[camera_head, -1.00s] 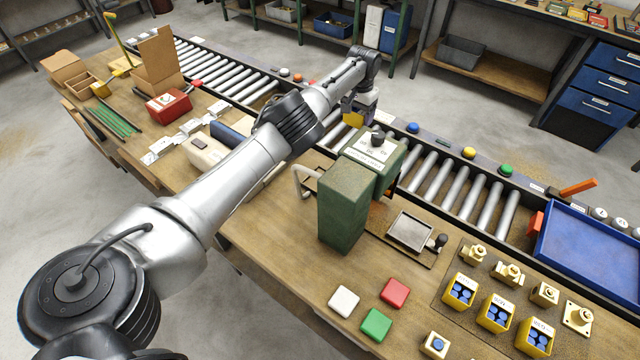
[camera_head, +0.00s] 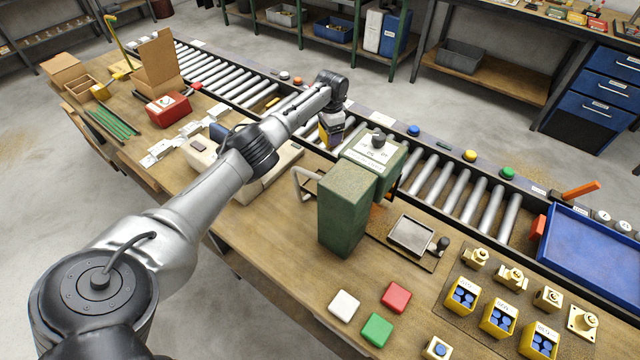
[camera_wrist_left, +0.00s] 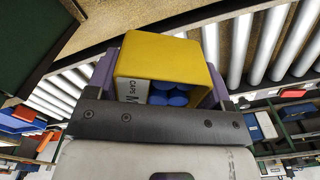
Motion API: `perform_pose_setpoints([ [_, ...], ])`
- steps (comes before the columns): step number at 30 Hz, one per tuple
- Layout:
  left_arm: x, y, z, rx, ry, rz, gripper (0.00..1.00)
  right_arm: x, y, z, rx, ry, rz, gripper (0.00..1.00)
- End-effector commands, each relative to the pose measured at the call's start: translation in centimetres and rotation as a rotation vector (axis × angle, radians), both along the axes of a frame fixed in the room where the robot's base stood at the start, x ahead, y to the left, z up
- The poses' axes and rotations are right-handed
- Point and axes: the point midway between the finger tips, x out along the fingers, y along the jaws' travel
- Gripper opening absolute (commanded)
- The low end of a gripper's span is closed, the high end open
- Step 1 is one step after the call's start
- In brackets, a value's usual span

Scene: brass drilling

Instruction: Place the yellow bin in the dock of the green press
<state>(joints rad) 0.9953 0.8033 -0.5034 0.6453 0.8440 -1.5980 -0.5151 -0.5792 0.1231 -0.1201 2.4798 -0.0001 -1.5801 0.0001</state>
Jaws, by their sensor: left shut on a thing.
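My left gripper (camera_head: 330,136) is shut on a yellow bin (camera_head: 331,131), held above the roller conveyor behind and left of the green press. In the left wrist view the yellow bin (camera_wrist_left: 162,58) sits between the fingers; it has a white label reading CAPS and blue caps inside. The green press (camera_head: 343,215) stands upright on the bench, its head with a white label and black knob. A square metal plate (camera_head: 412,233) with a black-knobbed handle lies to its right; I cannot tell whether this is the dock. My right gripper is out of view.
Three yellow bins (camera_head: 499,314) with blue caps stand at the front right beside brass parts (camera_head: 510,274). White, red and green blocks (camera_head: 377,325) lie in front of the press. A pale bent handle (camera_head: 302,186) sticks out on the press's left. The roller conveyor (camera_head: 455,194) runs behind.

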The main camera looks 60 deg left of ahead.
Motion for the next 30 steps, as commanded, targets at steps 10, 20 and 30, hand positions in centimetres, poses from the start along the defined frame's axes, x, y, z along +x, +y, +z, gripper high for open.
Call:
perform_pose_setpoints([
  [10,-4.4,-3.3,-0.3,0.003,0.007,-0.642,0.49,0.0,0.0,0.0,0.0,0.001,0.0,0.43],
  [20,-7.2,-6.1,-0.2,0.002,0.003,-0.989,0.49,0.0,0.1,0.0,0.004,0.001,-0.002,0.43],
  [30,-7.7,-6.7,-3.1,0.0,0.004,-1.053,0.49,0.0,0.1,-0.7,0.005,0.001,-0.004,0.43],
])
